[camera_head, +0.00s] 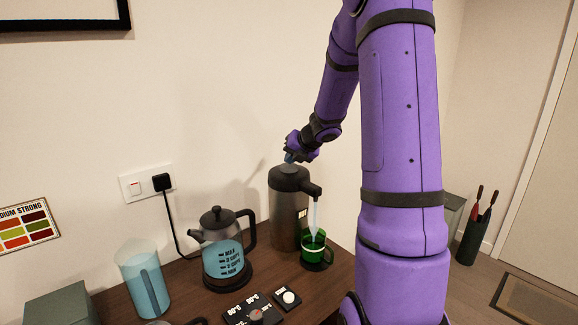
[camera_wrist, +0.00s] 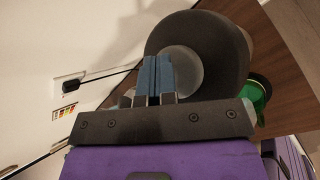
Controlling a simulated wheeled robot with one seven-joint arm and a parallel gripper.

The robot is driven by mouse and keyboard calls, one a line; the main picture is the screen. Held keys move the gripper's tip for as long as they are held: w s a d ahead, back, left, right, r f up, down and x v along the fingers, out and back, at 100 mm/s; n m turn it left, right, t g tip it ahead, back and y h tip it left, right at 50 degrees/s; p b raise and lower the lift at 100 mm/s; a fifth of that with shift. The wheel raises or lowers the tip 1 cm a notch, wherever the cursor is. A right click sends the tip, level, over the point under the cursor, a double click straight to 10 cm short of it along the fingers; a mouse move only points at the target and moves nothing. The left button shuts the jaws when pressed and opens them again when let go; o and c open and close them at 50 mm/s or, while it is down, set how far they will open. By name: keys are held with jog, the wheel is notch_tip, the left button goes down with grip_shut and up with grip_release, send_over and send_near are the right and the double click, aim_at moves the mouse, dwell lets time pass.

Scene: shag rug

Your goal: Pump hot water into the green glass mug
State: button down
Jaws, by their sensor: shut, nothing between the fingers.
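A steel pump flask (camera_head: 289,215) with a dark top and spout stands at the back right of the wooden counter. A pale stream of water (camera_head: 314,216) runs from its spout into the green glass mug (camera_head: 317,250), which stands under the spout. My gripper (camera_head: 290,158) is on the flask's top, over its grey pump button. In the wrist view, my gripper (camera_wrist: 157,76) is shut and empty, its blue fingertips against or just above the round grey button (camera_wrist: 186,72). The green mug (camera_wrist: 257,92) shows partly, behind the flask's dark lid (camera_wrist: 225,45). The water level in the mug is unclear.
A kettle (camera_head: 222,255) with blue water stands left of the flask, its cord running to a wall socket (camera_head: 147,184). A blue-tinted jug (camera_head: 145,285), a dark control panel (camera_head: 252,312) and a small panel with a white knob (camera_head: 288,298) are also on the counter.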

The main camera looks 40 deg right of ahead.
aim_at(291, 165)
jog(key=shift+r, duration=0.8)
jog(key=shift+r, duration=2.5)
